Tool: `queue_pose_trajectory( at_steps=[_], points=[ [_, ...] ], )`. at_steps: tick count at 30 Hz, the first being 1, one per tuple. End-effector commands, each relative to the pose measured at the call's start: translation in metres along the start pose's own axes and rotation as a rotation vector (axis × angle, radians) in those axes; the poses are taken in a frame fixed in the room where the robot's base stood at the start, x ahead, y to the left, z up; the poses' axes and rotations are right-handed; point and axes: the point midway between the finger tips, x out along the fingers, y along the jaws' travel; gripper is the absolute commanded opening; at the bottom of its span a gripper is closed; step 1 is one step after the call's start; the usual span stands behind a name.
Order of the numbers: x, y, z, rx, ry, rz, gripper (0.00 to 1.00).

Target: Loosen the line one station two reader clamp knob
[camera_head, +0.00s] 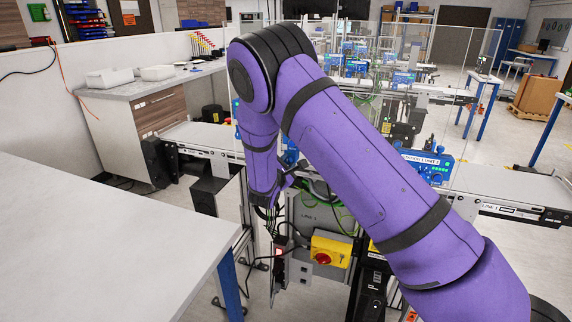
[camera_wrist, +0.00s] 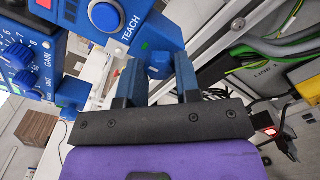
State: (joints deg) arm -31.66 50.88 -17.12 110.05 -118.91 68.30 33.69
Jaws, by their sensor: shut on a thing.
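In the wrist view a small blue knob (camera_wrist: 158,66) sits below the blue reader body marked TEACH (camera_wrist: 125,25). My gripper (camera_wrist: 158,78) has its two dark blue fingers on either side of this knob and is shut on it. The fingers partly cover the knob, so its turn angle cannot be told. In the head view my purple arm hides the knob and my fingertips.
A blue unit with GAIN dials (camera_wrist: 30,55) is close left of my gripper. A metal rail (camera_wrist: 215,40) and green cables (camera_wrist: 285,50) lie to the right. In the head view a yellow switch box with a red knob (camera_head: 331,251) and a grey table (camera_head: 100,235) are near my arm.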

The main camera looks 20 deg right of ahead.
Motion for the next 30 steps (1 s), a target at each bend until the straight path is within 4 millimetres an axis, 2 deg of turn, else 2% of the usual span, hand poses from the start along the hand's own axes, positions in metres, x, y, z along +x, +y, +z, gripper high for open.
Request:
queue_pose_trajectory(
  at_steps=[11,30],
  points=[
    [-0.0007,-0.0001,-0.0003,-0.182,0.0,0.0,0.07],
    [-0.0009,-0.0004,-0.0007,-0.784,0.001,0.001,0.07]
  ],
)
